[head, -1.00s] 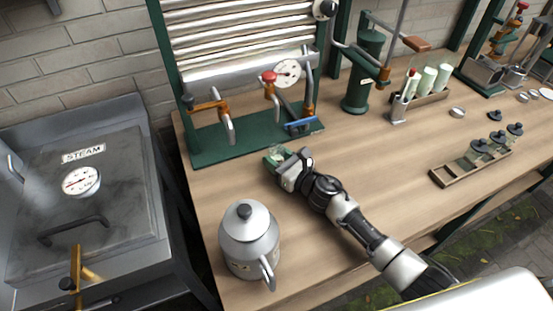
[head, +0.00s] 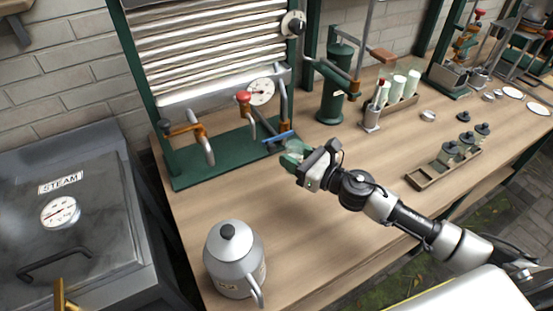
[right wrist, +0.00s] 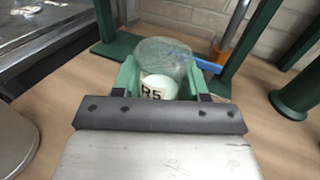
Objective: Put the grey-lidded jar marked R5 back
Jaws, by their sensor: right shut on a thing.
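The jar marked R5 (right wrist: 153,90) is between the green fingers of my right gripper (right wrist: 160,78) in the right wrist view. It is clear glass with white contents and a black R5 label. I see no grey lid on it. In the head view the jar (head: 294,147) is partly hidden by my right gripper (head: 297,156), near the front right of the green machine base. A narrow wooden rack (head: 424,180) at the right holds dark-lidded jars (head: 449,153); its near left end is empty. My left gripper is out of view.
A metal pot (head: 235,262) stands at the bench's front left. The green machine (head: 215,158) with a blue-handled lever (head: 281,137) is behind the gripper. Loose dark (head: 463,117) and pale (head: 429,115) round pieces lie behind the rack. Bench between gripper and rack is mostly clear.

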